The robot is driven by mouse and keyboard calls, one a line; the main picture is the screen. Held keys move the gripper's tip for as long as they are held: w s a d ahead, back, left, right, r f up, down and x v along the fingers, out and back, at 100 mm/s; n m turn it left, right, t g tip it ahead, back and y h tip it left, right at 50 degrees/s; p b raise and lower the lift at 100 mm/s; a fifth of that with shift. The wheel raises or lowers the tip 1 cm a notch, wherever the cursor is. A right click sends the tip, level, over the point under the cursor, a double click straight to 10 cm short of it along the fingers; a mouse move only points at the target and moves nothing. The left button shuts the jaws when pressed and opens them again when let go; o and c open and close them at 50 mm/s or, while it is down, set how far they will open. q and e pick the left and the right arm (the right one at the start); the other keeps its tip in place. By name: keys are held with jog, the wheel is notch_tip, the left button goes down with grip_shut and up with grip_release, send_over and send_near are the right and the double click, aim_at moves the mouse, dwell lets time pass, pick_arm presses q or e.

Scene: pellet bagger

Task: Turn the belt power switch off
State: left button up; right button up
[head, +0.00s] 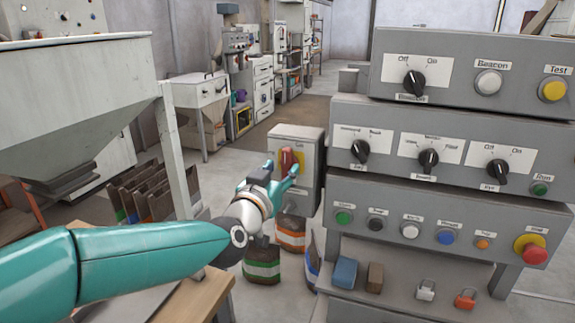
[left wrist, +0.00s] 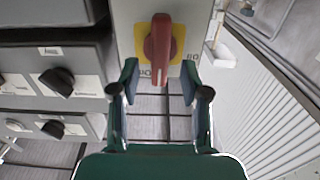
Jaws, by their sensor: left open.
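A grey switch box (head: 308,148) stands beyond my left gripper in the head view. It carries a red rotary handle (head: 287,160) on a yellow plate, with a small label above it too small to read surely. In the left wrist view the red handle (left wrist: 162,45) points along the picture's vertical, on its yellow plate (left wrist: 180,54). My left gripper (head: 281,167) is open in front of the box. In the left wrist view its fingertips (left wrist: 159,72) are on either side of the handle's lower part, with gaps on both sides. My right gripper is not in view.
A grey control panel (head: 450,145) with several knobs and buttons stands close on the right, with padlocks (head: 426,290) on its lower shelf. A grey hopper (head: 70,110) is at left. Striped bags (head: 262,262) stand on the floor below the box.

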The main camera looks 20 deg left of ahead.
aim_at(288, 166)
pick_arm(q)
jog(key=shift+w, duration=1.45)
jog(key=shift+c, duration=0.2)
jog(key=shift+s, duration=0.1)
grip_shut()
jog(key=shift+d, duration=0.2)
jog(key=shift+a, duration=0.1)
